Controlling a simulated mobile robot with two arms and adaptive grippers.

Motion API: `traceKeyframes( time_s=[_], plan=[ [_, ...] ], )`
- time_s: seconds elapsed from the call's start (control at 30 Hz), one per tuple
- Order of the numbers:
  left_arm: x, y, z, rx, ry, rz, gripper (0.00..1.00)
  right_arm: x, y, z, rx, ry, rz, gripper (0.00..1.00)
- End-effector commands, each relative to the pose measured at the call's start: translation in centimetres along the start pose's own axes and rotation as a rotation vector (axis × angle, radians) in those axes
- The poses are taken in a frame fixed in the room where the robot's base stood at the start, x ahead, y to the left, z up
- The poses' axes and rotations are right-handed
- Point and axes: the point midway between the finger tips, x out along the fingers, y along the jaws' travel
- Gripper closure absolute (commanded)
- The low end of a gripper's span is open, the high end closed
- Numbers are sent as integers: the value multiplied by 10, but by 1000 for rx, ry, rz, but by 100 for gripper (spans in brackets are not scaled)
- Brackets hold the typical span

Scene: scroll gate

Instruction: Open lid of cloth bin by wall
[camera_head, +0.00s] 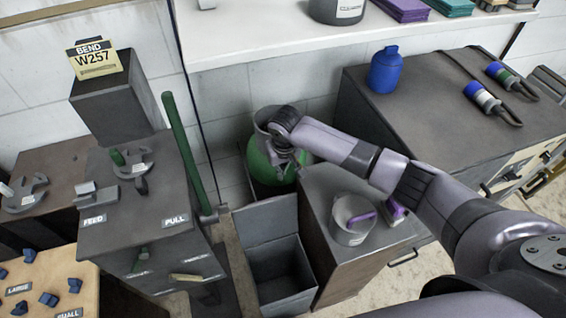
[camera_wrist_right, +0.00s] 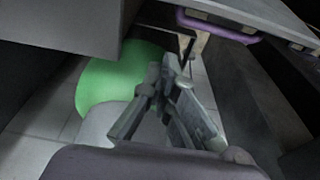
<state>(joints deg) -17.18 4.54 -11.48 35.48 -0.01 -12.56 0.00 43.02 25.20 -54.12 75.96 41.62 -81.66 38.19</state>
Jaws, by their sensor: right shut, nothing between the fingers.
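A rounded green body with a grey upper part, possibly the cloth bin (camera_head: 257,165), stands on the floor against the tiled wall. My right gripper (camera_head: 285,162) is shut and empty over its right side and hides part of it. In the right wrist view my gripper (camera_wrist_right: 172,75) is in front of the green surface (camera_wrist_right: 98,88). I cannot tell whether they touch. How the lid sits is partly hidden by my wrist. My left gripper is not in view.
An open grey box (camera_head: 283,290) stands in front, between the dark left cabinet (camera_head: 150,225) and the right cabinet (camera_head: 325,240), which carries a grey pot (camera_head: 345,225). A green-handled tool (camera_head: 182,145) leans at the left. A white shelf (camera_head: 260,42) overhangs the back.

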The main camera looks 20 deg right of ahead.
Motion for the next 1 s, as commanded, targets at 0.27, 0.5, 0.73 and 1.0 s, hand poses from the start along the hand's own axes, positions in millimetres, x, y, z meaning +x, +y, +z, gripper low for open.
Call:
traceKeyframes(
  time_s=[0.27, 0.5, 0.73, 1.0],
  plan=[
    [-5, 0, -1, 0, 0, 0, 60, 28, 1, 10, -4, 0, 1, 100],
    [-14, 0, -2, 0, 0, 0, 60, 21, 1, 33, -2, 0, 1, 100],
    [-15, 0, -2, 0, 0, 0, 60, 21, 0, 38, -1, 0, 0, 100],
    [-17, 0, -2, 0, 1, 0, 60, 20, 0, 39, -1, 3, 1, 100]
  ],
)
